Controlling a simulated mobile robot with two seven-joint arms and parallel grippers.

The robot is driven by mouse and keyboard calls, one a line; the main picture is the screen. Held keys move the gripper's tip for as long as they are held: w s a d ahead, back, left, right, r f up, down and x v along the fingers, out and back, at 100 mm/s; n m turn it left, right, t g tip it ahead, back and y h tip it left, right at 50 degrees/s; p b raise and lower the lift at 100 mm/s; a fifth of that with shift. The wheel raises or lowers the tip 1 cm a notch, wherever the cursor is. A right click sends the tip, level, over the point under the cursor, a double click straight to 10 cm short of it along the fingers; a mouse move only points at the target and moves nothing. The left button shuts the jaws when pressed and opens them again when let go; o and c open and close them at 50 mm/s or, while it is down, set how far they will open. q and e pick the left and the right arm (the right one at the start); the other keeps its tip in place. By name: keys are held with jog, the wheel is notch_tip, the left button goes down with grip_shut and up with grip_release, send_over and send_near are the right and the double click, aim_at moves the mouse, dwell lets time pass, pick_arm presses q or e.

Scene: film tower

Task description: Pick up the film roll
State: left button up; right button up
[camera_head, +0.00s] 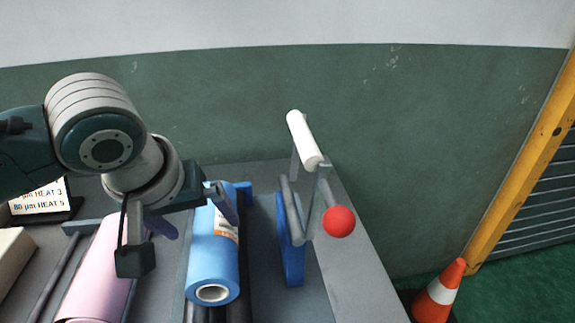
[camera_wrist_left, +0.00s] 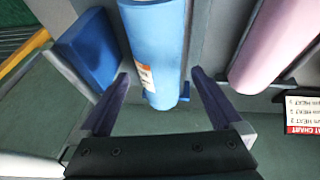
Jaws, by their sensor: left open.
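A blue film roll (camera_head: 210,265) with a white core end and an orange-and-white label lies on the grey machine top, left of centre in the head view. A pink film roll (camera_head: 95,275) lies to its left. My left gripper (camera_head: 201,226) is open at the far part of the blue roll. In the left wrist view, the blue roll (camera_wrist_left: 157,40) shows between the two purple fingers of the left gripper (camera_wrist_left: 160,76), with gaps on both sides. I cannot tell how far above the roll the fingers are. The pink roll (camera_wrist_left: 278,40) is outside them.
A white roller (camera_head: 304,138) on a metal frame, a red ball knob (camera_head: 339,221) and a blue block (camera_head: 290,245) stand right of the blue roll. A heat chart sign (camera_head: 40,199) is at the left. A traffic cone (camera_head: 438,293) stands on the floor.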

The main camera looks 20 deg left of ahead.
aim_at(207, 230)
pick_arm(q)
jog(key=b+x, duration=0.1)
jog(key=x, duration=0.5)
jog(key=shift+d, duration=0.15)
grip_shut()
dwell(0.7)
